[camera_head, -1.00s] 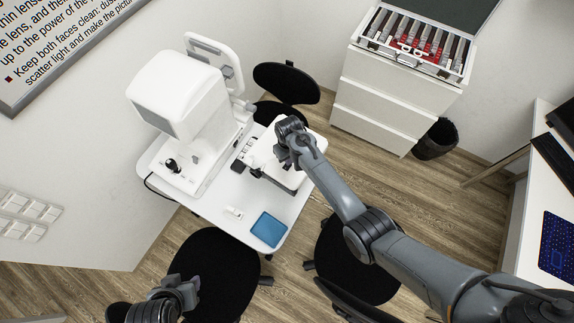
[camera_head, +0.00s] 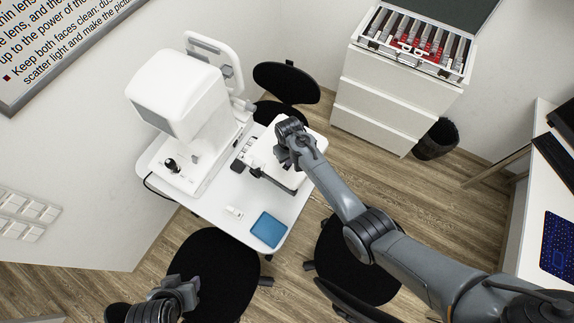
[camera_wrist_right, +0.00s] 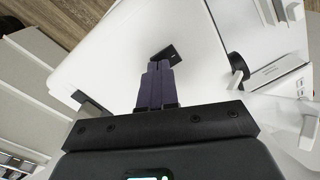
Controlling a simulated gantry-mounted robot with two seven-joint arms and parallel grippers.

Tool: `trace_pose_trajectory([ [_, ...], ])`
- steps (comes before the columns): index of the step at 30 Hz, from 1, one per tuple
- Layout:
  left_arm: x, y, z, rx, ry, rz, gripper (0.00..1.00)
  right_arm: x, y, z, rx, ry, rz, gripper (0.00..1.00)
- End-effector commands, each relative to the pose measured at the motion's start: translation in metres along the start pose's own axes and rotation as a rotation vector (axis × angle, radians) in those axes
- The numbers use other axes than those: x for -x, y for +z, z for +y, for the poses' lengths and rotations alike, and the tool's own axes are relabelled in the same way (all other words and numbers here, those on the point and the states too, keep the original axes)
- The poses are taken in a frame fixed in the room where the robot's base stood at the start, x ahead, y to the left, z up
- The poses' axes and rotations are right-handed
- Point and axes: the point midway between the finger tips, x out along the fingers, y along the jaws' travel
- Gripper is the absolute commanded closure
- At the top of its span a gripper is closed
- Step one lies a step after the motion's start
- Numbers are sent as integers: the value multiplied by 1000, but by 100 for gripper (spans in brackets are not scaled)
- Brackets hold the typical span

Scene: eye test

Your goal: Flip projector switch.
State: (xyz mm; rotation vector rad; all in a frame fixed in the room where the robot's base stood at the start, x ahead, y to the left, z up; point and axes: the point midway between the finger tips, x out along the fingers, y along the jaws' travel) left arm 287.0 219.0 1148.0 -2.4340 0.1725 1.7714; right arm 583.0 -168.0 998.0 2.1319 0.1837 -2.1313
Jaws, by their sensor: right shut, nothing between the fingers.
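The projector appears to be the white box (camera_head: 263,154) on the white table in the head view; its top also fills much of the right wrist view (camera_wrist_right: 205,70). A small black switch-like part (camera_wrist_right: 166,54) is set in that white surface. My right gripper (camera_wrist_right: 158,66) is shut and empty, its fingertips at the near edge of the black part. I cannot tell whether they touch it or which way it is set. In the head view my right wrist hides the fingertips and the switch. My left gripper (camera_head: 180,288) is low in the head view, away from the table; its jaws are unclear.
A large white eye-test machine (camera_head: 180,95) stands left of the box on the white table (camera_head: 215,205). A blue pad (camera_head: 268,229) lies at the table's front. Black chairs (camera_head: 210,265) surround it. A drawer cabinet (camera_head: 385,95) with a lens case (camera_head: 455,70) stands behind right.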

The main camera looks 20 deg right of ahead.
Motion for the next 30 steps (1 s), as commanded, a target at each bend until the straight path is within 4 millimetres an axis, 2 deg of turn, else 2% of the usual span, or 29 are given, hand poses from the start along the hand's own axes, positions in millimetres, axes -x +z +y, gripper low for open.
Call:
trace_pose_trajectory([
  [18,-6,2,1,2,1,0,57,-10,0,0,0,0,0,100],
  [23,-4,1,1,2,2,1,57,-7,0,0,0,0,0,100],
  [30,11,-4,0,3,2,1,57,7,0,0,0,0,0,100],
])
